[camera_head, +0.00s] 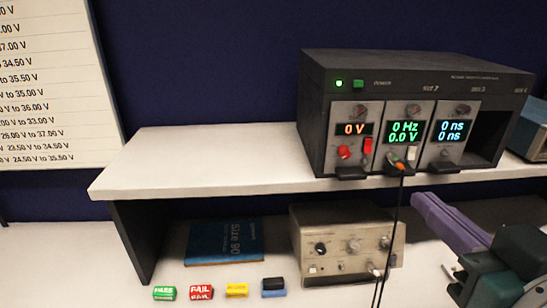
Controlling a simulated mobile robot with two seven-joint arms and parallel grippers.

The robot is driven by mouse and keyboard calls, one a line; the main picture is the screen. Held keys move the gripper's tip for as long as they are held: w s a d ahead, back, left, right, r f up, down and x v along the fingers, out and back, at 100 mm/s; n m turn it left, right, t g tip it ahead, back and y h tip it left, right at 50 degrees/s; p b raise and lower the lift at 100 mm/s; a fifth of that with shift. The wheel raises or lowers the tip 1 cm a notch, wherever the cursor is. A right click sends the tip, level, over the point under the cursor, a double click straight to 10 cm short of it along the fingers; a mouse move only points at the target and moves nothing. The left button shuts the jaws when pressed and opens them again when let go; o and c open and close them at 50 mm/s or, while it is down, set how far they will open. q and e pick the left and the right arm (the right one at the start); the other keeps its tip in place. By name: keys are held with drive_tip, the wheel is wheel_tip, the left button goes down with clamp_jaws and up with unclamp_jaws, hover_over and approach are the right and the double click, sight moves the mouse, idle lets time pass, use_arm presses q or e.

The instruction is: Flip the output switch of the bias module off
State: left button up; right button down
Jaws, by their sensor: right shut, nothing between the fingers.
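The bias module is most likely the left plug-in module (353,111) of the dark rack on the shelf. Its orange display (355,129) reads 0 V. Below the display are a red switch lever (368,146) and a red knob or connector (344,152); the lever's exact position is too small to tell. My right gripper (458,283) is at the lower right, in front of and below the shelf. It is shut and empty, well apart from the module. My left gripper is out of view.
The rack (420,66) also holds two modules with green and blue displays. A black cable (397,215) hangs from the middle module past the shelf edge (210,182). A beige instrument (340,245), a blue book (224,241) and several small coloured blocks (201,292) are below.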

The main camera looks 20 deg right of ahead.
drive_tip(key=shift+w, duration=0.1)
idle(0.3)
drive_tip(key=p, duration=0.3)
approach(369, 150)
drive_tip(key=x, duration=0.7)
drive_tip(key=shift+b, duration=0.3)
